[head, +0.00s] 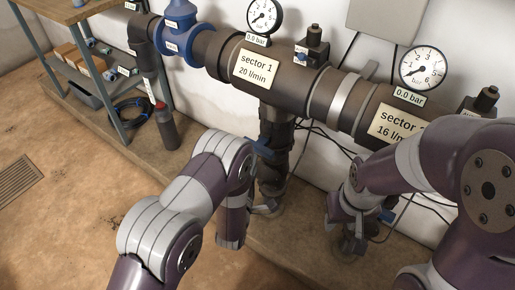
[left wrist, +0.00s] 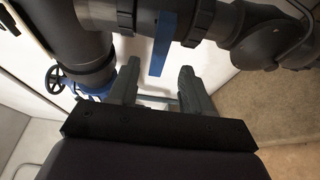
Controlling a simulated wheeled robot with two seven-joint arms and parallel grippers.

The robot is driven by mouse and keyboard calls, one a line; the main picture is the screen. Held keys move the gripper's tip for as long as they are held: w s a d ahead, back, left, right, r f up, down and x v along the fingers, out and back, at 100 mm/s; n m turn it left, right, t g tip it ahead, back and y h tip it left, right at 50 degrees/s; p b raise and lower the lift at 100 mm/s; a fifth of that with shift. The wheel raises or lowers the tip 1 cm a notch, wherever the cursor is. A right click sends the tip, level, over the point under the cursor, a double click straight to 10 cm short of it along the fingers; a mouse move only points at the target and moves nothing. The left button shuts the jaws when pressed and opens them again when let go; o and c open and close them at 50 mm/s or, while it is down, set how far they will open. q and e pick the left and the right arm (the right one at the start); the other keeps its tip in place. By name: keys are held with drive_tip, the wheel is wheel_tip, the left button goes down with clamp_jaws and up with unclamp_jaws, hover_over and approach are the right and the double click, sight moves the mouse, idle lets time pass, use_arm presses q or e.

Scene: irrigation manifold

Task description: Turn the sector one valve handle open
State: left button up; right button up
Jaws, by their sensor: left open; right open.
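The sector one valve handle (head: 262,147) is a blue lever on the dark drop pipe (head: 275,165) below the "sector 1" label (head: 256,68). In the left wrist view the blue handle (left wrist: 163,43) lies across the dark pipe, roughly square to it. My left gripper (left wrist: 158,72) is open, and the handle's near end shows between its two fingers in the picture. Whether they touch it I cannot tell. In the head view my left arm hides that gripper. My right gripper (head: 343,215) is open by the sector two drop pipe, small and partly merged with dark parts.
Gauges (head: 264,16) and (head: 420,68) stand on the manifold, both tagged 0.0 bar. A blue valve (head: 178,35) sits upstream; its handwheel (left wrist: 55,79) shows in the left wrist view. Loose cables run along the wall. A shelf (head: 75,45) stands left; floor before it is clear.

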sight(260, 145)
use_arm(q)
drive_tip(key=b+x, duration=0.1)
drive_tip(key=x, duration=0.7)
clamp_jaws()
drive_tip(key=shift+f+b, duration=0.1)
drive_tip(key=shift+b, duration=0.2)
drive_tip(key=m+b, duration=0.2)
drive_tip(key=shift+f+m+t+h, duration=0.15)
drive_tip(key=shift+m+t+h, duration=0.15)
drive_tip(key=shift+m+t, duration=0.1)
drive_tip(key=m+h+b, duration=0.1)
drive_tip(key=m, duration=0.2)
drive_tip(key=m+t+h+b, duration=0.1)
drive_tip(key=m+b, duration=0.1)
drive_tip(key=m, duration=0.1)
drive_tip(key=m+h+b, duration=0.1)
drive_tip(key=m, duration=0.2)
drive_tip(key=m+h+b, duration=0.1)
drive_tip(key=m+h, duration=0.1)
drive_tip(key=m, duration=0.2)
drive_tip(key=shift+m+g+h+b, duration=0.35)
drive_tip(key=shift+m+h, duration=0.55)
drive_tip(key=shift+m, duration=0.75)
drive_tip(key=shift+m+g+h+b, duration=0.35)
drive_tip(key=shift+m+h, duration=0.55)
drive_tip(key=shift+m, duration=0.75)
